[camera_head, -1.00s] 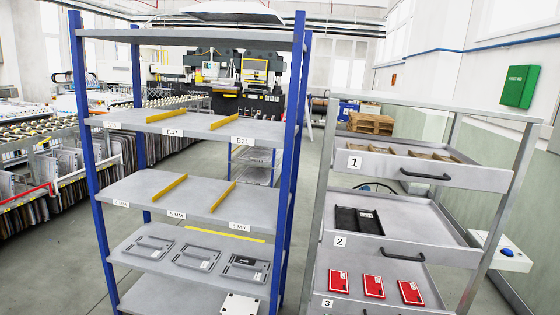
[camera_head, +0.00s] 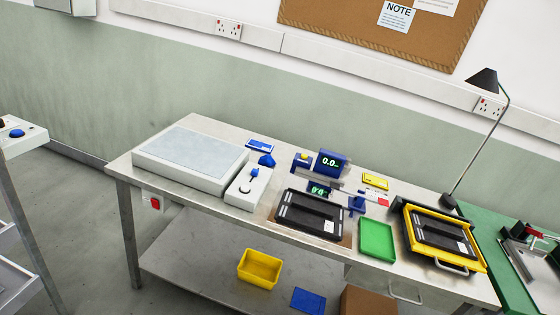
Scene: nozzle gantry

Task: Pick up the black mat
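No plain flat black mat stands out. A black, frame-like flat piece with a label (camera_head: 309,215) lies on the workbench (camera_head: 205,125), in front of the blue display units. Another black piece (camera_head: 440,235) lies inside a yellow frame (camera_head: 477,263) at the bench's right end. I cannot tell whether either one is the black mat. My gripper is not in view, so its state is hidden.
A grey light-topped box (camera_head: 192,158) fills the bench's left end. A green tray (camera_head: 377,239) sits between the black pieces. A desk lamp (camera_head: 484,82) stands at the back right. A yellow bin (camera_head: 259,269) is on the lower shelf. Open floor lies left of the bench.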

